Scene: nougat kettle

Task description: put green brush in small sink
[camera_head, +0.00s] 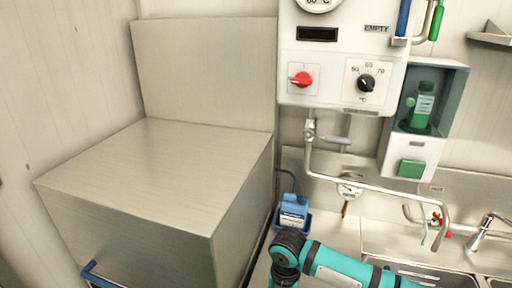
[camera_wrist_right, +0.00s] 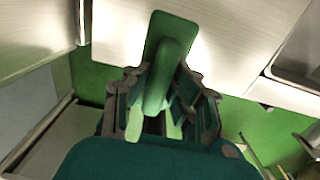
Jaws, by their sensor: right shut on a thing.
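In the right wrist view, my right gripper (camera_wrist_right: 160,110) is shut on the green brush (camera_wrist_right: 162,50). The brush's handle is between the fingers and its flat, rounded block points away from the gripper, over a pale metal surface. In the head view, sink basins show only in part at the lower right: one basin (camera_head: 430,279) is partly behind my teal arm, and another basin edge (camera_head: 497,283) is cut off by the frame. I cannot tell which is the small sink. My left gripper is not in view.
A large metal box (camera_head: 140,180) fills the left. A wall control unit (camera_head: 340,55) hangs above the counter, with a soap dispenser (camera_head: 415,125) beside it. A bent pipe (camera_head: 380,187) and a tap (camera_head: 485,230) reach over the sink area.

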